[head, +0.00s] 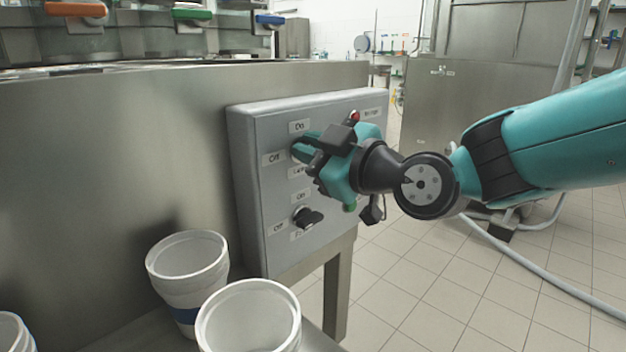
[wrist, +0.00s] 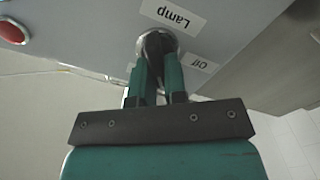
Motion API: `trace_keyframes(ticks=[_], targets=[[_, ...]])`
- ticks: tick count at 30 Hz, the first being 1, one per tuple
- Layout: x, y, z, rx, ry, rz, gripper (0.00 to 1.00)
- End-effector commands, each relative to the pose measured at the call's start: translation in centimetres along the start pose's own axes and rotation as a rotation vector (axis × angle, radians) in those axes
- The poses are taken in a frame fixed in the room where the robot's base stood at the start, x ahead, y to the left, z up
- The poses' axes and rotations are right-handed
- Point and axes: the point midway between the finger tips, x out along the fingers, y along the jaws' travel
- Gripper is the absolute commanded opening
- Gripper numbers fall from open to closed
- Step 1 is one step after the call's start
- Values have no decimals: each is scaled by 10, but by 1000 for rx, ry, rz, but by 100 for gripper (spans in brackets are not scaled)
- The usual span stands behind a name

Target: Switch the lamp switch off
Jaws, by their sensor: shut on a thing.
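The lamp switch (wrist: 155,43) is a dark rotary knob on a round metal base on the grey control panel (head: 258,200). In the wrist view it sits next to the "Lamp" label (wrist: 172,15) and the "Off" label (wrist: 197,64). My gripper (head: 303,149) reaches it from the right in the head view. My gripper's fingers (wrist: 159,75) are shut on the knob, one on each side. The fingers hide most of the knob in the head view, so its exact setting is hard to tell.
A second black knob (head: 308,217) sits lower on the panel. A red button (head: 355,116) is at the panel's upper right and a green one (head: 349,206) lies below my gripper. White cups (head: 187,268) stand at the lower left. Tiled floor (head: 450,275) is open to the right.

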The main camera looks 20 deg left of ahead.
Motion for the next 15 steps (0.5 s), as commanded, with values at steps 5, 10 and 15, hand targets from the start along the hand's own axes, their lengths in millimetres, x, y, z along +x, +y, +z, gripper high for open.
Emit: trace_keyframes(ticks=[5,10,15], targets=[[0,-7,6,-168,4,1,0],[0,-9,6,-329,3,1,0],[0,-10,7,-490,3,1,0]])
